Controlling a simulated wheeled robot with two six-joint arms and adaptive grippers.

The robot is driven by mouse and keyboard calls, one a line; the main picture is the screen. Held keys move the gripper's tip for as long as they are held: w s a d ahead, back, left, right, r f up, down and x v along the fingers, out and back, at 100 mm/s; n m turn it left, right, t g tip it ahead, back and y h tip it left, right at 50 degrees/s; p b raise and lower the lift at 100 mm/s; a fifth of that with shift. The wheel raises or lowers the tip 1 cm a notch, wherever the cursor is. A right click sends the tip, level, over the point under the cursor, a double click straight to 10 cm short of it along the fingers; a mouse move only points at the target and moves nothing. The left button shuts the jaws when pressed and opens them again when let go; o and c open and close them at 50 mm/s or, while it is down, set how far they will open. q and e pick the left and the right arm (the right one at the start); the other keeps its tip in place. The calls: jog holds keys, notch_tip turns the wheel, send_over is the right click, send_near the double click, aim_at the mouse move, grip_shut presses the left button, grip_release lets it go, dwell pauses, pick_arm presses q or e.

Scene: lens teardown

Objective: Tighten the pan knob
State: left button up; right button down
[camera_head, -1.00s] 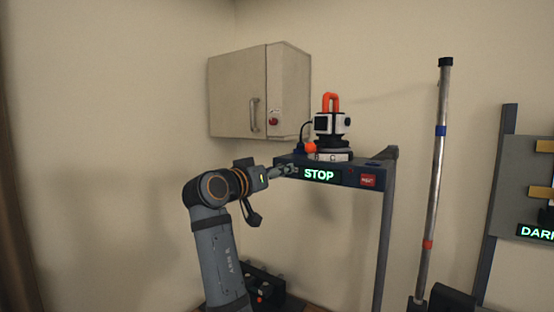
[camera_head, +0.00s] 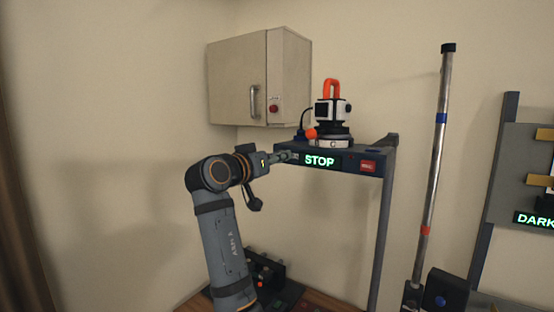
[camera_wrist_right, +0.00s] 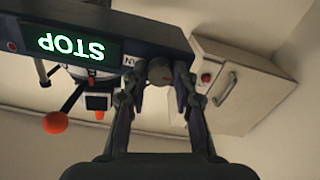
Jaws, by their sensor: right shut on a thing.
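The pan knob (camera_wrist_right: 160,72) is a small round grey knob on the front face of the dark shelf (camera_wrist_right: 152,33), beside the lit STOP display, with part of a label next to it. My right gripper (camera_wrist_right: 160,90) is shut on the knob, one finger on each side. In the head view my right gripper (camera_head: 287,157) reaches the left end of the shelf front, left of STOP (camera_head: 319,161), and its fingertips mostly hide the knob. My left gripper is not in view.
A black and white device (camera_head: 333,113) with orange handles stands on the shelf above the knob. A wall cabinet (camera_head: 238,80) hangs behind to the left. A red button panel (camera_head: 367,167) is right of STOP. A tall pole (camera_head: 435,160) stands further right.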

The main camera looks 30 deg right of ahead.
jog(key=m+b, duration=1)
jog(key=m, duration=0.7)
jog(key=shift+b, duration=0.35)
jog(key=shift+m, duration=0.5)
jog(key=c, duration=1.1)
grip_release()
jog(key=shift+o, duration=0.2)
